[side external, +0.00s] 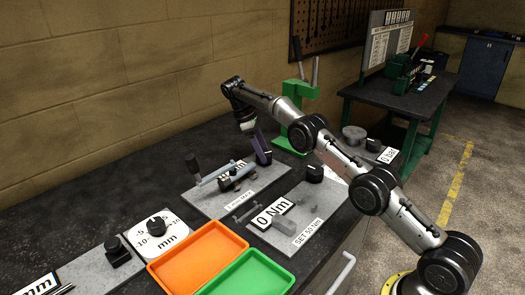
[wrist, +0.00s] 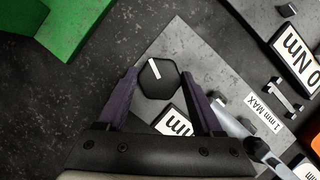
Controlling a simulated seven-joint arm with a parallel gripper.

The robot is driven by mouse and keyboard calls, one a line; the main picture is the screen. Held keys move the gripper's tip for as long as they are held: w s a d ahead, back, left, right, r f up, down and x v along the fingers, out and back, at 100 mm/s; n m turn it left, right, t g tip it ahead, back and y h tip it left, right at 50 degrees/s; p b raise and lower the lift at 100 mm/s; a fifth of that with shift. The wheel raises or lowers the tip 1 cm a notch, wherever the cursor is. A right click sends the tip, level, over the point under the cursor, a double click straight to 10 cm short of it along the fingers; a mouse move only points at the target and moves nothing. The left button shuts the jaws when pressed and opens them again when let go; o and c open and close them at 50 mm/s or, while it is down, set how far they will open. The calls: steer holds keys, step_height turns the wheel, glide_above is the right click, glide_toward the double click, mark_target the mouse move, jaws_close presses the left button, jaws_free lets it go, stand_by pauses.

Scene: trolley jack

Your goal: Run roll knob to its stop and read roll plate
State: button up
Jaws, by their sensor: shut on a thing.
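My gripper (wrist: 158,74) is shut on a black six-sided knob (wrist: 160,80) with a white pointer line, one purple finger on each side. In the side external view my gripper (side external: 261,146) reaches down onto this knob (side external: 264,158), at the far end of a grey plate (side external: 209,206) labelled "1 mm MAX". This looks like the roll knob. In the side external view that reading plate (side external: 239,165) is also partly hidden.
A crank handle (side external: 194,164) and arm stand on the same plate. A green press (side external: 299,110) stands close behind the gripper. A "0 Nm" plate (side external: 272,212), an orange tray (side external: 197,258) and a green tray (side external: 247,275) lie nearer the front.

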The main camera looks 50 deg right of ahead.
steer(key=shift+s+m, duration=0.1)
steer(key=shift+m, duration=0.4)
stand_by(0.6)
steer(key=o, duration=1.4)
steer(key=shift+c, duration=0.2)
